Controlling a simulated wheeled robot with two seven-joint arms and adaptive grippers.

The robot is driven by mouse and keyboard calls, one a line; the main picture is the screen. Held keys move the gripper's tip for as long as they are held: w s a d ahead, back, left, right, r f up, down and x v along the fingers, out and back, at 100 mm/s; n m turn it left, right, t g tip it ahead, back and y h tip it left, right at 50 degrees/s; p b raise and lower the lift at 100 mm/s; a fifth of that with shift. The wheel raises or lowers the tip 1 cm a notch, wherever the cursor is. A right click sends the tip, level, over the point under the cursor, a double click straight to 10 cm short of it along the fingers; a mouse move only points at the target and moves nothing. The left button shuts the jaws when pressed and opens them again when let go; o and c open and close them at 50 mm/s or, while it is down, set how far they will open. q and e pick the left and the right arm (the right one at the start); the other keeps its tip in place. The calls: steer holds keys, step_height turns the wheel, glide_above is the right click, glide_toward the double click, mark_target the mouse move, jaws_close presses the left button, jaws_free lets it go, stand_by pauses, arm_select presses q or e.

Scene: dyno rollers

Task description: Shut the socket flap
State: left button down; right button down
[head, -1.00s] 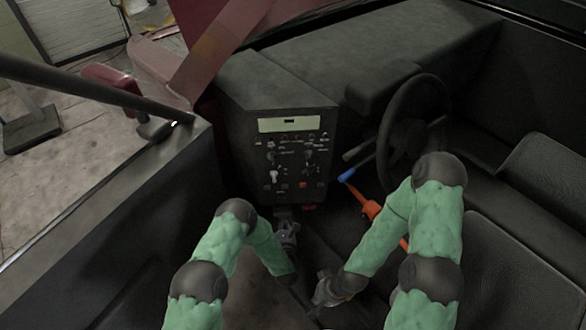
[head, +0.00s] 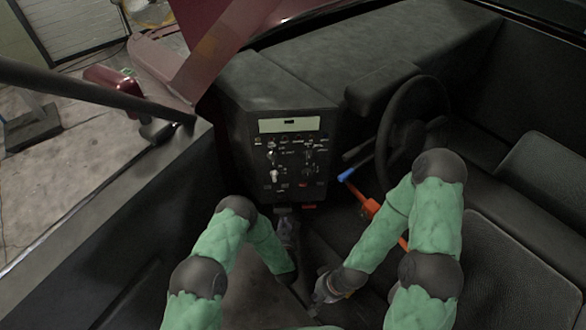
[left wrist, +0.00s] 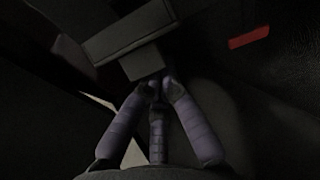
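Beneath the console, a small dark grey box with a wide flat plate, which looks like the socket flap (left wrist: 125,30), shows in the left wrist view. A smaller block (left wrist: 142,62) hangs below the plate. In the head view this spot is small and dark (head: 282,209). My left gripper (left wrist: 158,84) has its purple fingers drawn together, tips just below the block; whether they touch it I cannot tell. No object shows between the tips. In the head view my left gripper (head: 287,225) is just below the console. My right gripper (head: 322,292) is low at centre, its fingers unclear.
The console (head: 290,160) with switches stands above my left gripper. A red part (left wrist: 248,37) is to the right of the flap. A steering wheel (head: 408,125), an orange lever with a blue end (head: 371,208) and seats (head: 520,260) are on the right.

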mark_target(283, 212)
arm_select(q)
steer(key=shift+s+r+p, duration=0.15)
steer(key=shift+r+p, duration=0.45)
steer(key=shift+r, duration=0.15)
steer(key=shift+s+r+p, duration=0.1)
steer(key=shift+r+p, duration=0.45)
steer(key=shift+r, duration=0.3)
steer(key=shift+w+r+p, duration=0.3)
steer(key=shift+r+p, duration=0.05)
steer(key=shift+r, duration=0.15)
steer(key=shift+w, duration=0.15)
steer(key=shift+w+b, duration=0.4)
steer(key=shift+w, duration=0.25)
steer(key=s+p, duration=0.2)
steer(key=s, duration=0.6)
stand_by(0.6)
